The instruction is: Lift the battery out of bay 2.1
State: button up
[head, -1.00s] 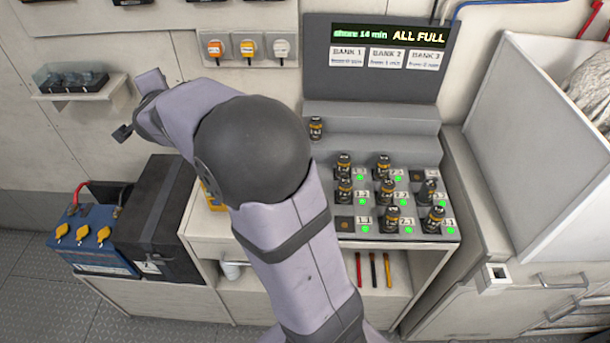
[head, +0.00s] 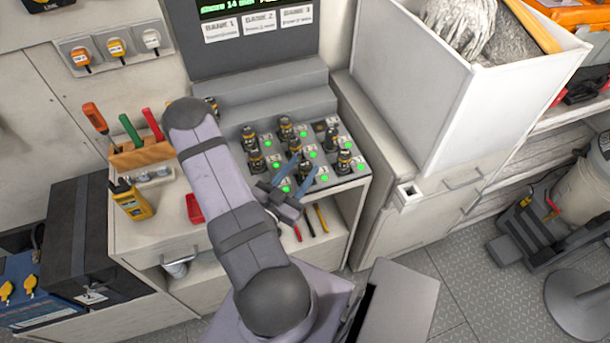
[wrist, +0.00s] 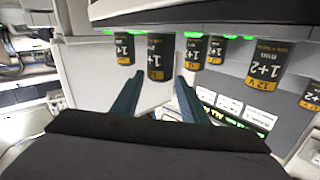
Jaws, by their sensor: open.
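The grey charger (head: 335,182) holds several black batteries with orange bands, standing upright in numbered bays with green lights. My gripper (head: 299,172), with two blue fingers, is open at the front row, at bay 2.1. The fingers largely hide that bay and its battery in the head view. In the wrist view, which is upside down, a battery marked 1+2 12 V (wrist: 160,62) shows between the open fingertips (wrist: 159,78). I cannot tell whether they touch it. A battery (head: 345,160) stands to the right in bay 3.1. The back right bay (head: 320,126) is empty.
Another battery (head: 211,104) sits on the back step. A tool rack (head: 140,155), yellow meter (head: 131,198) and red tray (head: 195,208) are at left. A white bin (head: 440,110) is at right.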

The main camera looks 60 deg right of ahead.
jog(key=shift+a+f+n+t+b, duration=0.25)
jog(key=shift+a+f+n+t, duration=0.05)
jog(key=shift+f+n, duration=0.25)
jog(key=shift+a+f+n+t+b, duration=0.25)
jog(key=shift+f+n+t, duration=0.05)
jog(key=shift+f+n, duration=0.25)
jog(key=shift+d+r, duration=0.1)
jog(key=shift+d, duration=1)
jog(key=shift+s+d+p, duration=0.1)
jog(key=shift+d+p, duration=0.45)
jog(key=shift+d, duration=2.05)
jog(key=c, duration=1)
jog(key=shift+o, duration=0.2)
notch_tip(320, 180, up, 10)
